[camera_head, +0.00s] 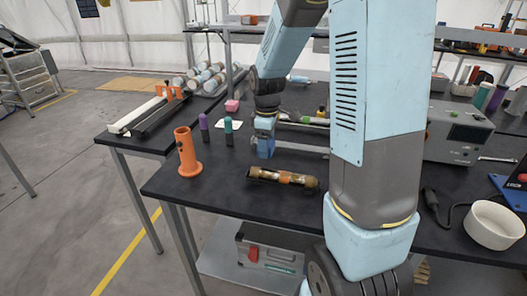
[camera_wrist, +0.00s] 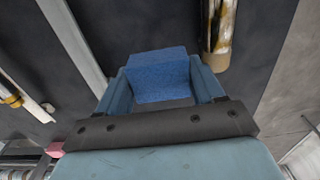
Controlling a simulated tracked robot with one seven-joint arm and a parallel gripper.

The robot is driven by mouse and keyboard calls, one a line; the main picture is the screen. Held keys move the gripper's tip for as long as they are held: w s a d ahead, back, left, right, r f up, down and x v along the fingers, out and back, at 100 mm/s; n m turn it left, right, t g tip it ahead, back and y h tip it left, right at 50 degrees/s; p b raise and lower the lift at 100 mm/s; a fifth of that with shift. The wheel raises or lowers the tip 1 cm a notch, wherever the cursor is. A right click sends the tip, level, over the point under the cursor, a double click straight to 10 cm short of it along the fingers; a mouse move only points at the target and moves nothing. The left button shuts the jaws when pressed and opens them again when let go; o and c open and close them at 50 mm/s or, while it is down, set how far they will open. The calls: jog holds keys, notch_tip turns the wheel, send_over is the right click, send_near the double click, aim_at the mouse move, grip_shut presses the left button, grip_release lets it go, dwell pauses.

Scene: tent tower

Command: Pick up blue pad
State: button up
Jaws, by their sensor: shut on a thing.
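The blue pad (camera_wrist: 160,82) shows in the wrist view as a textured blue block between my two finger plates. My gripper (camera_wrist: 163,92) is shut on it, one finger on each side. In the head view my gripper (camera_head: 265,147) points down over the back middle of the near black table, behind the brown cylinder. The fingers mostly hide the pad there. I cannot tell whether the pad touches the table.
An orange stand (camera_head: 187,153) is left of my gripper. Purple (camera_head: 204,124) and teal (camera_head: 228,127) bottles stand nearer it. A brown and orange cylinder (camera_head: 283,178) lies in front. A white bowl (camera_head: 493,225) sits at right. The table's front left (camera_head: 215,195) is clear.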

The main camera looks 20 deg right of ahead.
aim_at(271, 147)
jog(key=s+r, duration=0.2)
jog(key=r, duration=0.1)
jog(key=shift+s+d, duration=0.2)
jog(key=s+d+r, duration=0.1)
jog(key=s+r, duration=0.2)
jog(key=s, duration=0.5)
jog(key=shift+s+d+r, duration=0.25)
jog(key=shift+s+r, duration=0.1)
